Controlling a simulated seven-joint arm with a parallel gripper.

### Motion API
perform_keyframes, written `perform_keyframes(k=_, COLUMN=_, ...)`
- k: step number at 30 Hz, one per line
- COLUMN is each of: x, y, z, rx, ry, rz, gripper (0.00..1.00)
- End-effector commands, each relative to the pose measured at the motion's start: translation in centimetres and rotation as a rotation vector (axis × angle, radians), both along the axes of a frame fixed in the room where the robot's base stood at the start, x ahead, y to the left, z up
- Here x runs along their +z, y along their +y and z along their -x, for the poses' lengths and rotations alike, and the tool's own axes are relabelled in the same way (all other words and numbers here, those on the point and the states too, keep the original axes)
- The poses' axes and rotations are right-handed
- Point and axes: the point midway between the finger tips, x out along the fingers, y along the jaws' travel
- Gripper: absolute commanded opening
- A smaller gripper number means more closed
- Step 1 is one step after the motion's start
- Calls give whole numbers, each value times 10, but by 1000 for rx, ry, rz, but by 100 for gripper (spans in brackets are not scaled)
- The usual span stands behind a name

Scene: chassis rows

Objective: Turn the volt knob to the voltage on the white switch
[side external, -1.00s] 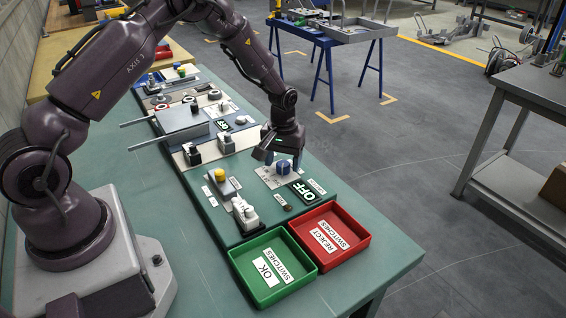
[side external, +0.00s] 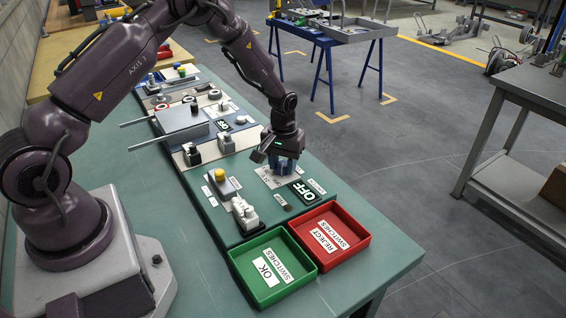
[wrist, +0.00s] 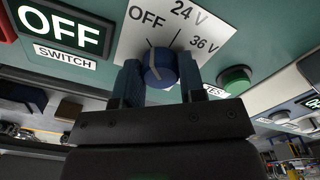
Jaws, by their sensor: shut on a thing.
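The blue volt knob (wrist: 159,70) stands on a white dial plate (wrist: 128,42) printed OFF, 24 V and 36 V. My gripper (wrist: 161,82) is shut on the knob, with one finger on each side. The knob's pale pointer line appears to lie toward OFF, though its exact angle is hard to read. In the side view my gripper (side external: 283,162) hides much of the knob. The white switch (side external: 245,213) sits on the green panel, left of the gripper; its voltage marking is too small to read.
A black display (side external: 300,192) beside the dial reads OFF. A green tray (side external: 262,295) labelled OK SWITCHES and a red tray (side external: 350,262) labelled REJECT SWITCHES stand at the near end. A yellow-buttoned box (side external: 226,188) is nearby. A green button (wrist: 237,80) shows right of the dial.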

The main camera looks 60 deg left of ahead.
Motion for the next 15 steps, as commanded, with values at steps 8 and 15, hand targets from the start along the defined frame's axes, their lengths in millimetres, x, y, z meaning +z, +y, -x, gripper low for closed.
perform_keyframes(k=8, x=0, y=0, z=0, rx=-182, ry=0, rz=1, gripper=14)
perform_keyframes(k=15, x=0, y=0, z=1, rx=-398, ry=1, rz=2, gripper=14)
